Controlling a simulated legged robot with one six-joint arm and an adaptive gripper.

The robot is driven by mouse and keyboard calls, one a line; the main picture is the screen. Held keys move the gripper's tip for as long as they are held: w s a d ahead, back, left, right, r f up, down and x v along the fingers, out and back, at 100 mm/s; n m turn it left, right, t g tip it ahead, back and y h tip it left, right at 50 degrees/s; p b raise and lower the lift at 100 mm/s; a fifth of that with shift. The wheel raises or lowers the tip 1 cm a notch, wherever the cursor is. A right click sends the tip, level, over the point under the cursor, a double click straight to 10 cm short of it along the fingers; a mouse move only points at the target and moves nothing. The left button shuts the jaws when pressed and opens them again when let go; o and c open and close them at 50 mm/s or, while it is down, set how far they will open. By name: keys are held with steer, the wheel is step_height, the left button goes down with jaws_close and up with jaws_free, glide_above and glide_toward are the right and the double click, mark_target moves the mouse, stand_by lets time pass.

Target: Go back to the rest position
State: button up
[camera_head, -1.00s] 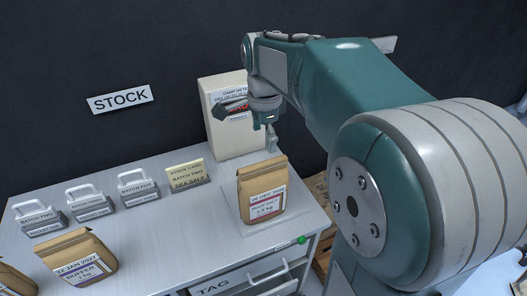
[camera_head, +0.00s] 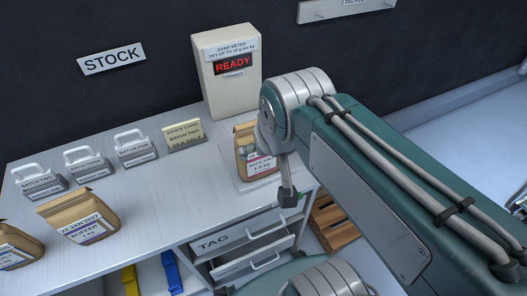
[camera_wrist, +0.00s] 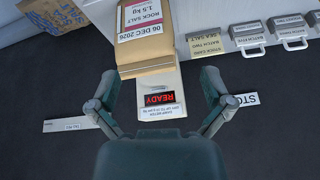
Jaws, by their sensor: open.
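My gripper (camera_wrist: 158,88) is open and empty in the wrist view, its two fingers spread apart. In the head view my arm reaches in from the right, and one dark fingertip (camera_head: 289,197) hangs by the bench's right end. A brown rock salt bag (camera_head: 242,142) stands upright on the bench's right side, partly hidden behind my arm; it shows upside down in the wrist view (camera_wrist: 146,40), beyond the fingers. Behind the bag, a damp meter (camera_head: 219,88) shows READY in red.
The bench (camera_head: 145,190) carries several grey batch holders, a sea salt stock card (camera_head: 184,134) and a buffer bag (camera_head: 80,217). A TAG drawer (camera_head: 230,240) and another below it stand partly open. A wooden crate (camera_head: 333,222) is right of the bench. Floor is clear at far right.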

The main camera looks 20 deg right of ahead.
steer(key=shift+s+a+f+n+t, duration=0.15)
steer(key=shift+s+f+n, duration=0.15)
steer(key=shift+s+n, duration=0.2)
steer(key=shift+s+a+f+n+t, duration=0.15)
steer(key=shift+s+f+n, duration=0.15)
steer(key=shift+n, duration=0.3)
steer(key=shift+s, duration=0.15)
stand_by(0.6)
